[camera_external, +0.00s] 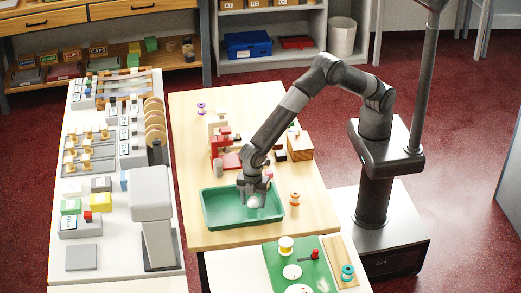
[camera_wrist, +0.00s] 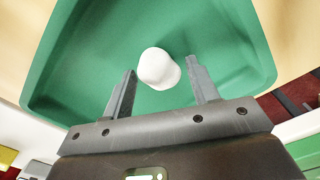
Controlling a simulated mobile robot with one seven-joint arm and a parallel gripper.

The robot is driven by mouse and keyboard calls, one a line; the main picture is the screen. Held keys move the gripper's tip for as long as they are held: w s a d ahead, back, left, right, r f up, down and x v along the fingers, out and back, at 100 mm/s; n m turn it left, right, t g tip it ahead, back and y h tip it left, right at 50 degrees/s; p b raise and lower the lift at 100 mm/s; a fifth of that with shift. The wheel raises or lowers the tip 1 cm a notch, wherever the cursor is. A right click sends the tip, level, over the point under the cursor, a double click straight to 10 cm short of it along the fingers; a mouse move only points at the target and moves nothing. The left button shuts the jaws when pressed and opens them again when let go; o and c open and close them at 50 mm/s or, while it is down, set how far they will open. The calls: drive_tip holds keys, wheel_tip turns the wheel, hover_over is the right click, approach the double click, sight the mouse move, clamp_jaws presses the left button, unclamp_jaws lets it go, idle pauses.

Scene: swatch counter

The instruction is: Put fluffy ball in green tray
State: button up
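The green tray (camera_external: 219,222) lies on the wooden table, and its floor and walls fill much of the wrist view (camera_wrist: 75,62). The white, rounded fluffy ball (camera_external: 254,202) is inside the tray's outline, towards the right half. In the wrist view the ball (camera_wrist: 158,68) shows just at the fingertips, with green visible on both sides of it. My gripper (camera_external: 255,205) points down into the tray over the ball. Its two fingers are apart in the wrist view (camera_wrist: 161,66), and neither clearly touches the ball. I cannot tell exactly how high the fingertips are above the tray floor.
An orange-and-white spool (camera_external: 295,199) stands right of the tray. A red device (camera_external: 227,160) and a wooden box (camera_external: 299,146) stand behind it. A green mat (camera_external: 277,262) with spools lies in front. A grey machine (camera_external: 152,205) stands on the left counter.

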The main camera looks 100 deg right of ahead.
sight(253, 198)
drive_tip(key=shift+o, duration=0.5)
drive_tip(key=shift+r, duration=0.1)
wheel_tip(253, 198, up, 12)
drive_tip(key=s+d+r+m+t, duration=0.1)
drive_tip(key=s+d+r+m, duration=0.3)
drive_tip(key=d+r, duration=0.8)
drive_tip(key=s+d+r+m+t, duration=0.2)
drive_tip(key=s+d+r+m, duration=0.15)
drive_tip(key=s+d, duration=0.6)
drive_tip(key=s+d+r+m+t, duration=0.15)
drive_tip(key=s+d+r, duration=0.25)
drive_tip(key=s+d, duration=0.5)
drive_tip(key=s+d+f+m, duration=0.1)
drive_tip(key=s+d+f, duration=0.1)
drive_tip(key=s, duration=0.4)
drive_tip(key=s+d+f+m+t, duration=0.1)
drive_tip(key=s+f+m, duration=0.1)
drive_tip(key=s, duration=0.4)
drive_tip(key=shift+s+d+m, duration=0.3)
drive_tip(key=shift+d, duration=0.05)
